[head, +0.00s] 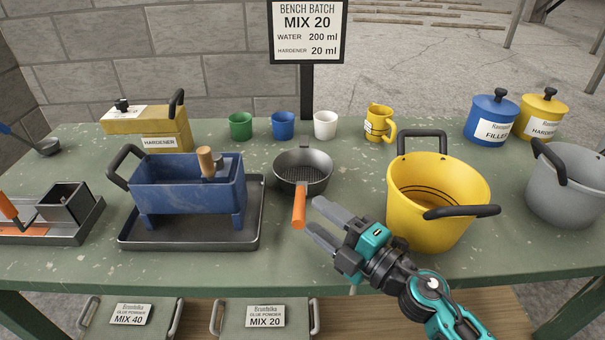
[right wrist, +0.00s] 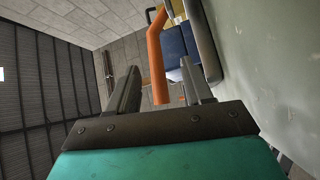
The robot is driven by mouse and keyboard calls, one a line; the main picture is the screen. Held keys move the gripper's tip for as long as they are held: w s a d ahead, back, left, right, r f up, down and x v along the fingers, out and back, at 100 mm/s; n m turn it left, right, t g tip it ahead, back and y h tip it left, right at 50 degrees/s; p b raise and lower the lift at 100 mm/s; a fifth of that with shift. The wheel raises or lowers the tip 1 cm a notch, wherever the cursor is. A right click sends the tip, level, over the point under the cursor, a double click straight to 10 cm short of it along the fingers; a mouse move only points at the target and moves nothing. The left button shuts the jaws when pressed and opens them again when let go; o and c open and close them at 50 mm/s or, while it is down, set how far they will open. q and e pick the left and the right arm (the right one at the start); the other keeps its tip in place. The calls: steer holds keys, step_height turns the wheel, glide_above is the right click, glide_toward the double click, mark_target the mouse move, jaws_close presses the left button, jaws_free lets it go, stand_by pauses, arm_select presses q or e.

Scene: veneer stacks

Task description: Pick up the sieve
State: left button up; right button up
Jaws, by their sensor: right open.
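The sieve (head: 303,166) is a dark round pan with a mesh bottom and an orange handle that points toward me. It stands in the middle of the green table. My right gripper (head: 310,215) is open and empty, with its fingertips just to the right of the handle's end, apart from it. In the right wrist view the orange handle (right wrist: 157,65) shows beyond the open fingers (right wrist: 155,85). The left gripper is not in view.
A blue trough (head: 188,188) on a dark tray (head: 130,232) stands left of the sieve. A yellow bucket (head: 436,190) stands close on the right. Green (head: 240,126), blue (head: 283,126) and white (head: 325,125) cups stand behind. The table front near the handle is clear.

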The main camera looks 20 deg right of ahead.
mark_target(301, 196)
steer(key=x, duration=0.3)
steer(key=p+x, duration=0.1)
steer(key=x, duration=0.1)
steer(key=shift+w+d+r, duration=0.15)
steer(key=shift+w+r, duration=0.05)
steer(key=shift+r, duration=0.1)
steer(key=shift+w, duration=0.3)
steer(key=c, duration=0.6)
jaws_close()
